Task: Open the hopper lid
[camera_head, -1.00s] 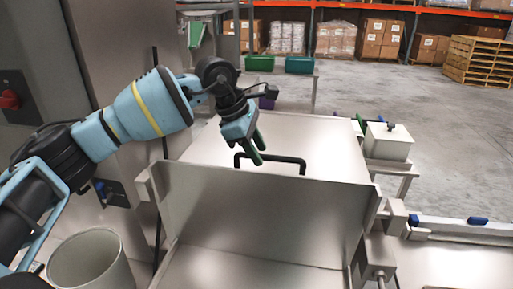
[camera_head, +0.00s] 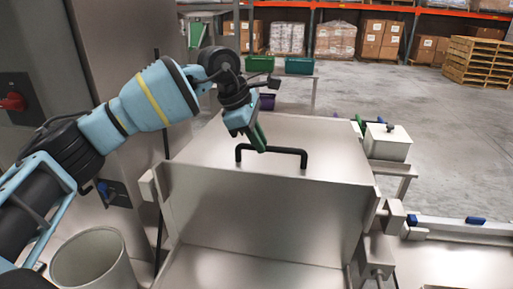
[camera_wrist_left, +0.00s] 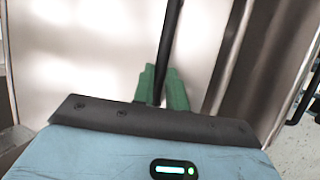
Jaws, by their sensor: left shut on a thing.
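The hopper lid (camera_head: 325,140) is a flat steel plate, lying closed as far as I can see. A black bar handle (camera_head: 290,151) stands up from it near its front edge. My left gripper (camera_head: 261,143) has come down on the handle's left half, its green fingers shut on the bar. In the left wrist view the black handle (camera_wrist_left: 169,38) runs between the two green fingertips (camera_wrist_left: 161,78), with the pale steel lid (camera_wrist_left: 85,60) beyond. My right gripper is not in view.
A steel upright panel (camera_head: 265,210) stands in front of the lid. A grey bin (camera_head: 92,258) is at the lower left, beside a steel cabinet (camera_head: 115,60). A white box (camera_head: 388,143) sits on a stand at right. Open floor lies beyond.

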